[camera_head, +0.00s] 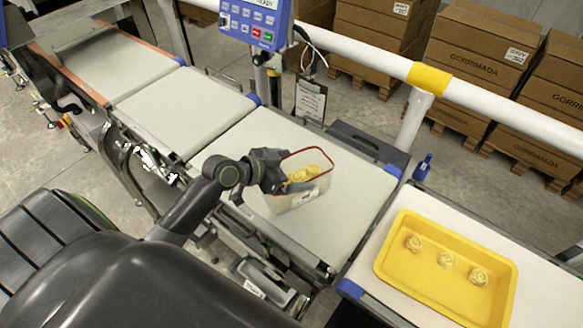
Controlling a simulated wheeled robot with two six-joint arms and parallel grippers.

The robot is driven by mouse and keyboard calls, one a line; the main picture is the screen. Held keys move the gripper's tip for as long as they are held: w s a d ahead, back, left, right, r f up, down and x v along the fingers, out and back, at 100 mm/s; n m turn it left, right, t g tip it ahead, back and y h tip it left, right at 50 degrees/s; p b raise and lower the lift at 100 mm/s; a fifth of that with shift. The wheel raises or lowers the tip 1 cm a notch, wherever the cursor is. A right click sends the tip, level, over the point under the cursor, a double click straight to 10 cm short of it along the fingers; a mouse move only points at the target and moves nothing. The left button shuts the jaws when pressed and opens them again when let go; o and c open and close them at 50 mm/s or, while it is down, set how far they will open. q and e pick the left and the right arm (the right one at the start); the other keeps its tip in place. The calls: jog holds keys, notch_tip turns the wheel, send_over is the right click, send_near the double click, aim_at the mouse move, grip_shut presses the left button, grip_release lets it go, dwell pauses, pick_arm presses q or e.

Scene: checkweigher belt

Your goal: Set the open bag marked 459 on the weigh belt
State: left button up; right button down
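The open bag (311,188) is pale and see-through with a red rim, and yellow nests show inside it. It has a small white label whose number is too small to read. My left gripper (280,168) is at the bag's left upper edge and appears shut on it. The bag is over the wide right-hand belt section (345,205); I cannot tell whether its base touches. A middle belt section (185,108) and a far-left one (115,60) continue the line; no marking shows which weighs. My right gripper is not in view.
A yellow tray (390,262) with 3 yellow nests sits on the white surface at right. A blue bottle (422,168) stands beside it. A blue control panel (256,22) rises behind the belts. A white rail (390,62) runs behind, with brown cartons beyond.

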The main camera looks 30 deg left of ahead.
pick_arm(q)
jog(key=shift+r, duration=0.1)
jog(key=shift+r, duration=0.15)
jog(key=v, duration=1.2)
jog(key=shift+b, duration=0.45)
